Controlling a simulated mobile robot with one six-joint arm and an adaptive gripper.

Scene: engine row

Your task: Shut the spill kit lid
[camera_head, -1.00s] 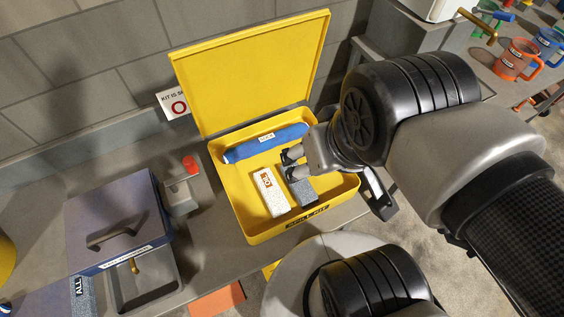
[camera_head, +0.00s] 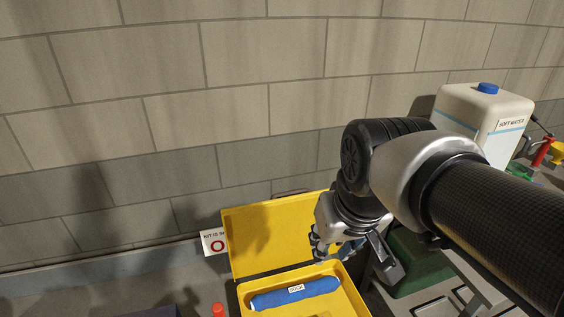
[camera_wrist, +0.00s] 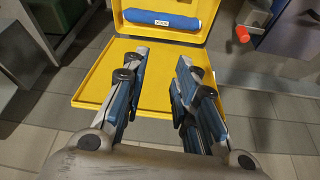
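The yellow spill kit lid (camera_head: 262,240) stands open, raised at the back of the yellow spill kit box (camera_head: 358,301) against the wall side. A blue roll labelled as a sock (camera_head: 294,292) lies inside the box; the box's front is out of frame. My gripper (camera_head: 318,246) is at the lid's right part, pointing down. In the wrist view, my gripper (camera_wrist: 162,58) is open and empty, its fingers apart over the yellow lid (camera_wrist: 158,88). I cannot tell whether they touch it. The blue roll (camera_wrist: 162,20) shows beyond.
A block wall (camera_head: 200,110) rises close behind the lid. A sign (camera_head: 214,242) stands left of it, and a red knob (camera_head: 218,310) is beside the box. A white soft water container (camera_head: 485,122) stands at the right. A green case (camera_head: 412,258) lies right of my gripper.

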